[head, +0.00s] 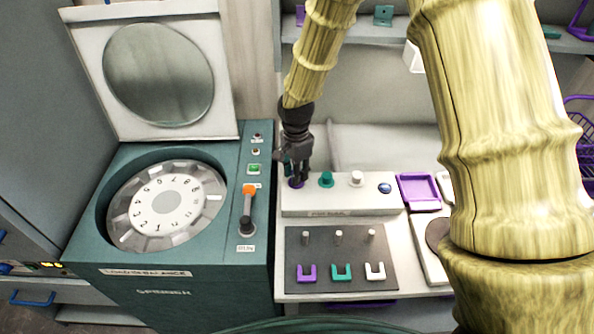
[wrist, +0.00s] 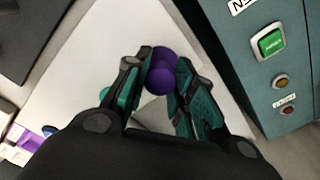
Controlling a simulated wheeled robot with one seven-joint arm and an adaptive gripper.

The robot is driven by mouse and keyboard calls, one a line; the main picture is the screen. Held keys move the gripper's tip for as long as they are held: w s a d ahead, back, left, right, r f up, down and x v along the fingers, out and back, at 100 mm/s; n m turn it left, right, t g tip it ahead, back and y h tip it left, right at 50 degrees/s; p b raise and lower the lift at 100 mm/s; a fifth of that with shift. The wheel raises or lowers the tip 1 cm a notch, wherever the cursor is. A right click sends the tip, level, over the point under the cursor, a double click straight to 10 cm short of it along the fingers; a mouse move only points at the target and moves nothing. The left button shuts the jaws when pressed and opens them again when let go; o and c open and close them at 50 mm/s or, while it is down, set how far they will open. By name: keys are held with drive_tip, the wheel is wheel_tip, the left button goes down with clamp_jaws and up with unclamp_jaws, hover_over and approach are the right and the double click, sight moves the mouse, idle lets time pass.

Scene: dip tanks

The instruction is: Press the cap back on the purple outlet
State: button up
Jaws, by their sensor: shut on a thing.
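My gripper (head: 297,168) points down over the left end of the white outlet box (head: 340,208). In the wrist view my gripper (wrist: 161,84) is shut on a round purple cap (wrist: 160,82), held between the fingertips. More purple shows just beyond the cap. In the head view the purple outlet (head: 296,184) shows low at the fingertips, and the fingers hide much of it. I cannot tell whether the cap touches the outlet or is fully seated.
On the same box stand a teal outlet (head: 326,180), a white outlet (head: 356,178) and a blue button (head: 385,188). A dark mat (head: 340,250) with pegs and U-shaped clips lies in front. The green spinner (head: 180,262), lid raised, stands close on the left.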

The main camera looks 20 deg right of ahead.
drive_tip(key=shift+f, duration=0.4)
idle(0.5)
drive_tip(key=o, duration=0.8)
wheel_tip(320, 180, up, 12)
idle(0.6)
idle(0.3)
